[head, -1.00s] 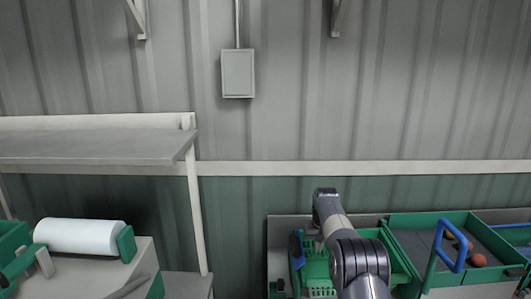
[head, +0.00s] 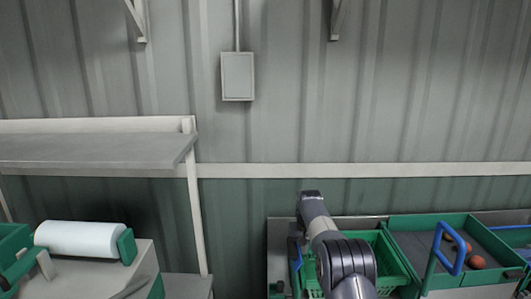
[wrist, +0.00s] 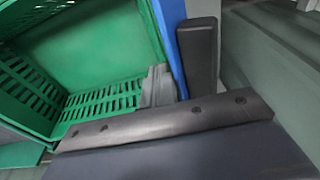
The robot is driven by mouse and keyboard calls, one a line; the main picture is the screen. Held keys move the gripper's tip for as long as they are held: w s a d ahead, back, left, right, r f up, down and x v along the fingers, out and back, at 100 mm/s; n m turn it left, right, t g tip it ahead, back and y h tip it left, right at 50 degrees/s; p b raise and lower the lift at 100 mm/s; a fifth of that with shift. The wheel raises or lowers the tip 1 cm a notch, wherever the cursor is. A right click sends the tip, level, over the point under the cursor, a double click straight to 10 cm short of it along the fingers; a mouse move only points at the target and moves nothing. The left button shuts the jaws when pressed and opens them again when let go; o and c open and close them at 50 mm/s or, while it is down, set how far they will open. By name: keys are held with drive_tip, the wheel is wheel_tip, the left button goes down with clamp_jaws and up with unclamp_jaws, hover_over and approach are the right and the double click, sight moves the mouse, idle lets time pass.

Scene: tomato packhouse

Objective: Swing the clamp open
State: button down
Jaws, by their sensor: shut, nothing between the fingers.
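A blue bar (head: 296,254), which looks like the clamp, stands at the left edge of a green slotted crate (head: 399,265), partly hidden by my arm. In the wrist view the blue bar (wrist: 173,45) runs beside the green crate wall (wrist: 150,28), with a dark grey rounded piece (wrist: 199,55) right of it. My gripper (wrist: 158,80) shows as small grey fingers above its dark body, shut and empty, close to the lower part of the blue bar. I cannot tell whether they touch. In the head view my arm hides the fingers.
A green tray (head: 400,219) with a blue frame (head: 437,262) and several reddish tomatoes (head: 477,262) stands to the right. At left are a white roll (head: 80,238) and a grey shelf (head: 95,150). A corrugated wall with a grey box (head: 237,76) stands behind.

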drive_tip(key=shift+a, duration=1.25)
drive_tip(key=shift+d+r+p, duration=0.15)
drive_tip(key=shift+r+p, duration=0.2)
drive_tip(key=shift+r, duration=0.25)
drive_tip(key=shift+d+r+p, duration=0.15)
drive_tip(key=shift+r+p, duration=0.2)
drive_tip(key=shift+r, duration=0.25)
wheel_tip(320, 180, up, 6)
drive_tip(key=d, duration=0.1)
drive_tip(key=shift+d+r, duration=0.25)
drive_tip(key=f, duration=0.3)
drive_tip(key=a+f, duration=0.1)
drive_tip(key=f, duration=0.2)
drive_tip(key=a+f+b, duration=0.1)
drive_tip(key=f, duration=0.2)
drive_tip(key=shift+f, duration=0.1)
drive_tip(key=shift+d, duration=0.45)
drive_tip(key=shift+a, duration=0.1)
